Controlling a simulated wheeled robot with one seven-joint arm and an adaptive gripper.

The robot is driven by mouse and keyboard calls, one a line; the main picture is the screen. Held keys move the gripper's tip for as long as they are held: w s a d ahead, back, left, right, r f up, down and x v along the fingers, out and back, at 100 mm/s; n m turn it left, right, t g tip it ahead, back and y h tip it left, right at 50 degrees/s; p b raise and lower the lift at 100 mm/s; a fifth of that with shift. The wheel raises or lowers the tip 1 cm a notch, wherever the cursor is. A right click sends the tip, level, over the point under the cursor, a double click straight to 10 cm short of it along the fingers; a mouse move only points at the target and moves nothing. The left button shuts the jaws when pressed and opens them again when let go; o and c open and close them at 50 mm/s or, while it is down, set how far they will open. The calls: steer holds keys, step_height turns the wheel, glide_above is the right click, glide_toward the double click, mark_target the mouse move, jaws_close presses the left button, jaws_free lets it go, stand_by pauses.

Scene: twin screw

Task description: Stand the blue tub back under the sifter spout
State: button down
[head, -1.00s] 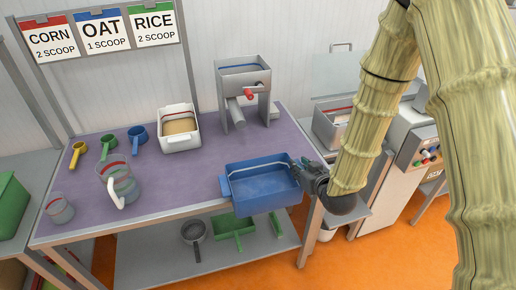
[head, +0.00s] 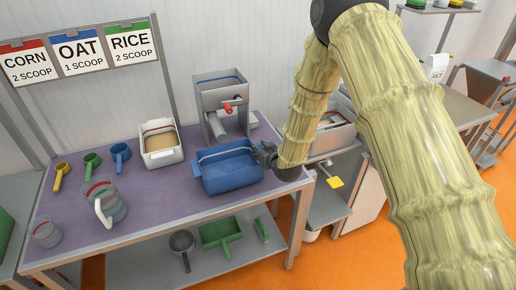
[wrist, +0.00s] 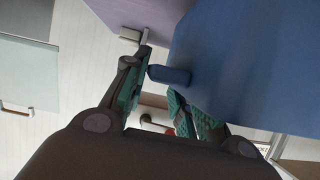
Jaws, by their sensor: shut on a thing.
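The blue tub (head: 230,174) is in the head view, in front of the sifter, over the purple table top. My gripper (head: 264,155) is shut on the tub's right end handle. In the wrist view the fingers (wrist: 158,95) close around the handle tab (wrist: 170,75), and the blue tub wall (wrist: 245,70) fills the upper right. The tub looks tilted. I cannot tell whether it touches the table. The metal sifter (head: 222,95) stands at the table's back, its spout (head: 216,127) pointing down and forward behind the tub.
A white tub of grain (head: 161,143) stands left of the sifter. Blue, green and yellow scoops and a clear jug (head: 106,202) are on the left of the purple table (head: 150,215). The table's front middle is clear.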

steer(key=shift+p+x, duration=0.45)
steer(key=shift+x, duration=0.6)
steer(key=shift+f, duration=0.35)
steer(key=shift+f, duration=0.1)
steer(key=shift+f, duration=0.1)
steer(key=c, duration=1.1)
jaws_free()
steer(key=shift+c, duration=0.2)
steer(key=b+v, duration=0.3)
steer(key=v, duration=0.9)
